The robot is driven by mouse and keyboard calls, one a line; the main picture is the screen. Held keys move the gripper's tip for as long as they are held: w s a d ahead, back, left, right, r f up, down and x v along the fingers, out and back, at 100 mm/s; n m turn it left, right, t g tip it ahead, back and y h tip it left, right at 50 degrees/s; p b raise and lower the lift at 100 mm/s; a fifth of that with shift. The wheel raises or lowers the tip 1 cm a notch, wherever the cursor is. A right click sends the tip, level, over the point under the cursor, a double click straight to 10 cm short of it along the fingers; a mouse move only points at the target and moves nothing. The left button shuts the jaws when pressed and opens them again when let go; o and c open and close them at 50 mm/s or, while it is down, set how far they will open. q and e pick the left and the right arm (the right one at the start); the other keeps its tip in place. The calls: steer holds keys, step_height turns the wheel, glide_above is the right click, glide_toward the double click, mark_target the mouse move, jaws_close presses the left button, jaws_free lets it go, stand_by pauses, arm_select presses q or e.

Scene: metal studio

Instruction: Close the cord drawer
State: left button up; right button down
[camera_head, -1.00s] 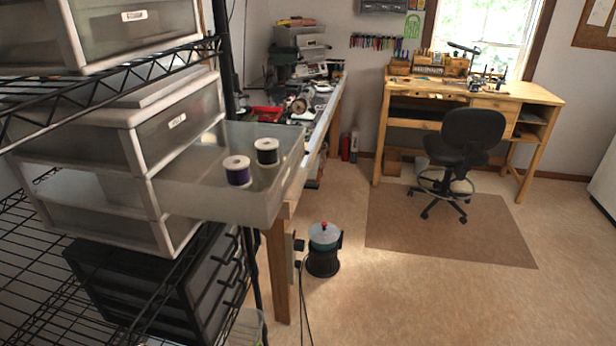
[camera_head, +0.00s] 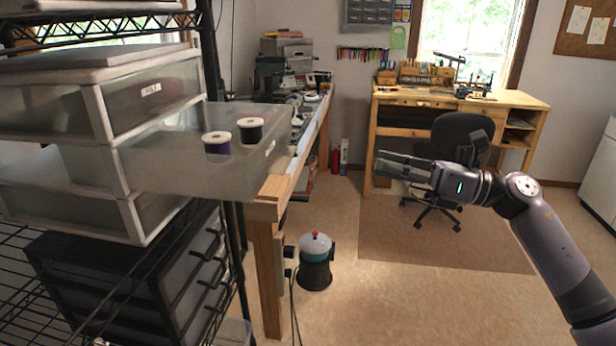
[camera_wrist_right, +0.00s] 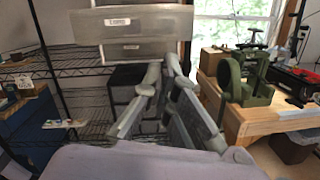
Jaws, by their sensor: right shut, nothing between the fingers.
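The cord drawer (camera_head: 200,170) is a translucent drawer pulled far out of a white-framed drawer unit (camera_head: 120,185) on the left. Two spools stand in it, one dark purple (camera_head: 217,147) and one black (camera_head: 250,132). In the right wrist view a labelled drawer front (camera_wrist_right: 150,25), seemingly this one, is at the top, beyond the fingertips. My right gripper (camera_head: 383,164) is shut and empty, pointing left, in the air to the right of the drawer and apart from it. Its fingers (camera_wrist_right: 162,70) also show in the right wrist view. My left gripper is out of view.
The unit stands on a black wire rack (camera_head: 25,290) with a black drawer cabinet (camera_head: 130,290) below. A wooden workbench (camera_head: 268,210) is right behind the open drawer. A desk (camera_head: 385,100) and chair are farther back.

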steer(key=s+a+r+n+g+h, duration=0.1)
steer(key=s+r+n+g, duration=0.1)
steer(key=s+n, duration=0.2)
steer(key=p, duration=0.7)
glide_toward(292, 158)
steer(key=x, duration=0.7)
steer(key=shift+s+r, duration=0.1)
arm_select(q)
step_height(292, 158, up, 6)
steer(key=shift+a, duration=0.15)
arm_select(e)
steer(key=shift+a, duration=0.1)
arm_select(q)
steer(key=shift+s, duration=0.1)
